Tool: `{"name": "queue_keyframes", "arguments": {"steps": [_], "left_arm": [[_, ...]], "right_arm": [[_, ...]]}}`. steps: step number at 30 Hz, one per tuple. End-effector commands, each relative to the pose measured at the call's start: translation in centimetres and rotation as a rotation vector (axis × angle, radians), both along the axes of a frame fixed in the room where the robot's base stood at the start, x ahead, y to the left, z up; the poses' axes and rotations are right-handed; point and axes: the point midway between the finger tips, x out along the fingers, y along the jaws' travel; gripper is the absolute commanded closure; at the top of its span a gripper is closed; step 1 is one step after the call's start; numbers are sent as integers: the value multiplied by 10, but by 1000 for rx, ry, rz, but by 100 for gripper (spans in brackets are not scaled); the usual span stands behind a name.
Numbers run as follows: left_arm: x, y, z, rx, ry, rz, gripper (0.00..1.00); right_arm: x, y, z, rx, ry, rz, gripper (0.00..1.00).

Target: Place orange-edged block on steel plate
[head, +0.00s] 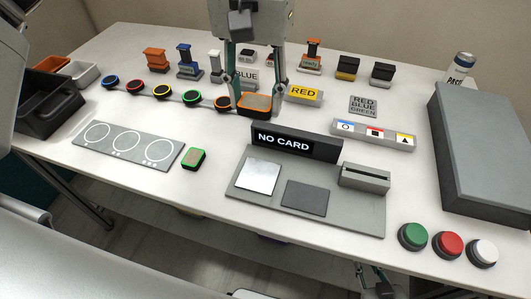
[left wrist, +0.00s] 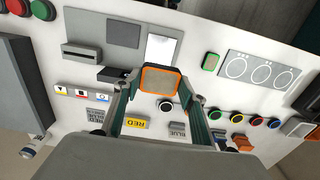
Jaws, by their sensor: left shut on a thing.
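The orange-edged block (head: 257,103), grey on top with an orange rim, is between the fingers of my left gripper (head: 257,95). The gripper is shut on it and points down near the right end of a row of ringed discs. In the left wrist view the block (left wrist: 160,80) sits between the two fingertips (left wrist: 160,90). I cannot tell whether it touches the table. The bright steel plate (head: 257,176) lies bare on the left of a grey panel, nearer the front; it also shows in the left wrist view (left wrist: 161,48).
A black "NO CARD" display (head: 296,142) stands behind the plate, between it and the block. A dark square pad (head: 305,198) and a slotted box (head: 365,178) are right of the plate. A green-edged block (head: 194,159) lies left. Ringed discs (head: 162,91) are left of the gripper.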

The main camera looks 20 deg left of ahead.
Motion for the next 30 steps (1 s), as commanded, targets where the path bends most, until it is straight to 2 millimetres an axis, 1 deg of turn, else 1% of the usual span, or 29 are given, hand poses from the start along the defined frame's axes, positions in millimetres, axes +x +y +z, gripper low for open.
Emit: {"name": "queue_keyframes", "arguments": {"steps": [2, 5, 12, 18, 21, 24, 28, 30], "left_arm": [[0, 0, -4, 0, 2, -1, 80], [-1, 0, -19, 1, 4, -2, 80], [-2, 0, -76, 0, 7, -1, 80], [-2, 0, -124, 0, 7, 0, 80], [-2, 0, -143, -1, 6, 0, 80], [-1, 0, -156, -1, 4, 0, 80], [-1, 0, -164, 0, 2, 0, 80], [-1, 0, -171, 0, 4, 0, 80]], "right_arm": [[-2, 0, -2, -1, 4, 0, 79], [-5, 0, -5, -1, 10, 1, 79], [-10, 0, -11, -3, 23, 2, 79], [-8, 0, -9, -2, 20, 2, 79], [-7, 0, -6, -2, 15, 3, 79], [-5, 1, -3, -1, 10, 2, 79], [-3, 1, -1, 0, 5, 2, 79], [-3, 1, 0, 0, 5, 2, 79]]}}
